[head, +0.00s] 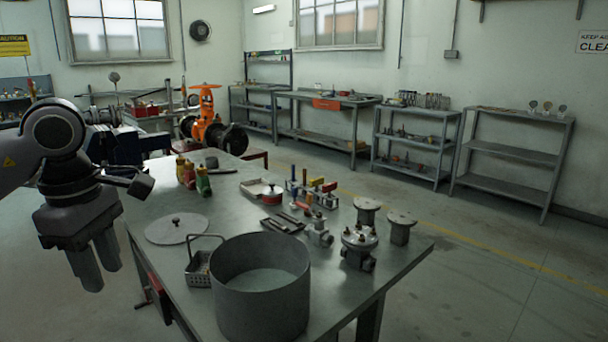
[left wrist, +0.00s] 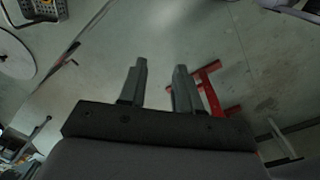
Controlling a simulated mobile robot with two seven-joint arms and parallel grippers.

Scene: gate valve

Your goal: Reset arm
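My left gripper (head: 96,266) hangs pointing down at the left of the head view, beyond the left edge of the metal table (head: 225,225). In the left wrist view its two fingers (left wrist: 160,80) stand apart with only floor between them, so it is open and empty. An orange gate valve (head: 207,125) with an orange handwheel and dark flanges stands behind the table. My right gripper is not in either view.
A large grey pot (head: 262,290), a wire basket (head: 199,268), a round lid (head: 177,228), bottles (head: 187,174) and several metal fittings (head: 359,245) crowd the table. Shelves (head: 415,140) line the far wall. A red frame (left wrist: 210,92) lies below my left gripper. Floor at right is clear.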

